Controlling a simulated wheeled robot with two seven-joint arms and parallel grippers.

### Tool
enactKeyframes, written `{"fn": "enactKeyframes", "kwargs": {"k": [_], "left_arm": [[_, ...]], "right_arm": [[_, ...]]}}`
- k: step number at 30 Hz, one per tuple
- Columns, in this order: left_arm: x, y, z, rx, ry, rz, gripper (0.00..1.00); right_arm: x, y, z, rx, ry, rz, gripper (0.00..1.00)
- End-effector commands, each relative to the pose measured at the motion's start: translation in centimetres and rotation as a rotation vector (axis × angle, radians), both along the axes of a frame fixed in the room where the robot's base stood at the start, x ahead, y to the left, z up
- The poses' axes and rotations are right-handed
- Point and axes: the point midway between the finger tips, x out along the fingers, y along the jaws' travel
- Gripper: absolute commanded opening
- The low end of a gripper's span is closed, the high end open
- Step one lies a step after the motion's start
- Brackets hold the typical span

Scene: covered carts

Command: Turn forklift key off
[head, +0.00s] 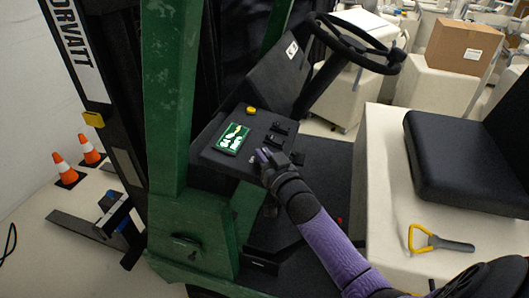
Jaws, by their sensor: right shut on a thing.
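The forklift's black control panel (216,151) is left of centre in the head view, with a lit green display (232,139) and a yellow button (251,110). My right gripper (265,157) reaches in from the lower right on a purple arm. Its fingertips are at the panel's right front part, below the black switches (279,127). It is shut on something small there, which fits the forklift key. The fingers hide the key, so I cannot tell which way it is turned. My left gripper is not in view.
The steering wheel (345,47) stands above and behind the panel. A green post (168,100) rises to its left. Orange cones (62,168) stand at far left; a cardboard box (462,46) sits behind.

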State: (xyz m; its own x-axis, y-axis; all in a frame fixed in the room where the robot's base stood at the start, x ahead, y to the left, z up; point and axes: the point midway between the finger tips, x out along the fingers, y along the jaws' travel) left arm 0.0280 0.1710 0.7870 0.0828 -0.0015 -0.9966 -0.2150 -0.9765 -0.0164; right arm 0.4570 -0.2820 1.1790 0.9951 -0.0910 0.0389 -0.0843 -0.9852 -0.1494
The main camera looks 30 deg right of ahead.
Motion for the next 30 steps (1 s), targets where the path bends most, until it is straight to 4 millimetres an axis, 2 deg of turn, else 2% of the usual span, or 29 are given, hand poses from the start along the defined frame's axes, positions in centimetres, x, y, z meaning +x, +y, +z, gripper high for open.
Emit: {"fn": "enactKeyframes", "kwargs": {"k": [8,18,24,30], "left_arm": [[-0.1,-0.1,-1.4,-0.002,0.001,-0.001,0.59],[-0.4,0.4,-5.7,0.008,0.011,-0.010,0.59],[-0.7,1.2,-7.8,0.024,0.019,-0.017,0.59],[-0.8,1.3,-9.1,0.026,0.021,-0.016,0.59]], "right_arm": [[0.0,-0.2,-0.4,-0.050,-0.033,0.255,0.00],[0.1,-0.2,-0.6,-0.094,-0.075,0.542,0.00],[0.1,-0.1,-0.5,-0.111,-0.093,0.667,0.00],[0.1,-0.1,-0.3,-0.121,-0.104,0.750,0.00]]}}
